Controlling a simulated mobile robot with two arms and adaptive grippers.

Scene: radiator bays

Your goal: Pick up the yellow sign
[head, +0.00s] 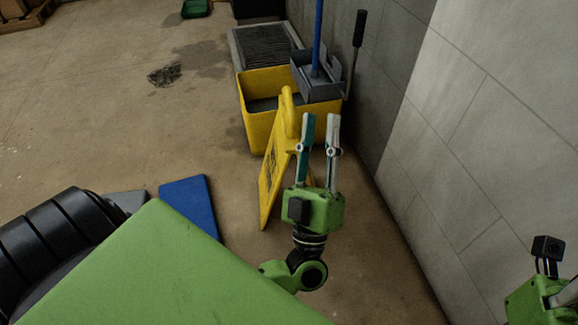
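The yellow sign (270,181) is a folding floor sign standing upright on the floor, its top handle (289,112) close to the yellow mop bucket. My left gripper (320,118) has its two fingers apart, with nothing seen held between them. It is just right of the sign's upper part, and its left finger hides some of the sign. I cannot tell whether they touch. My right gripper (562,292) is cut off at the lower right edge, so its fingertips are hidden.
The yellow mop bucket (258,128) with a grey wringer (318,88) and blue handle (318,38) stands behind the sign. A grey tiled wall (480,130) runs along the right. A blue flat panel (190,207) lies left. Open floor (90,110) spreads further left.

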